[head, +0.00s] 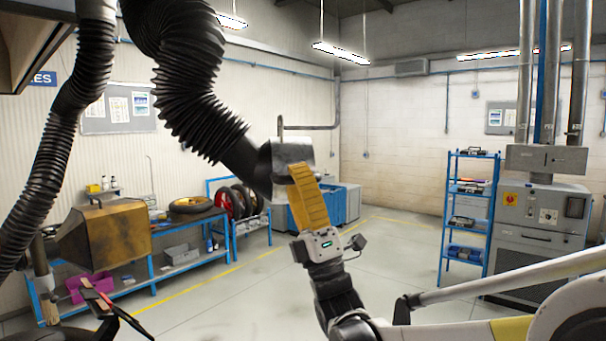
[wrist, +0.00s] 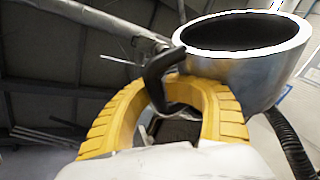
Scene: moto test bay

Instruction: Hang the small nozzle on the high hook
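The small nozzle (head: 287,152) is a grey metal cup at the end of a thick black ribbed hose that hangs from above. In the wrist view its open mouth (wrist: 250,45) is at the upper right, with a black curved handle (wrist: 158,78) on its side. My gripper (head: 305,172) has yellow ribbed fingers. In the wrist view the fingers (wrist: 176,86) close in an arch around the handle. A grey bar with an upturned tip (head: 281,127), apparently the high hook, shows just above and behind the nozzle; the nozzle looks apart from it, though depth is unclear.
A second black hose at left ends in a big brown nozzle (head: 112,235). Behind are a blue workbench (head: 190,222) with a tyre, and several wheels on a rack. A blue shelf (head: 468,218) and a grey machine (head: 535,235) stand at right. Floor between is clear.

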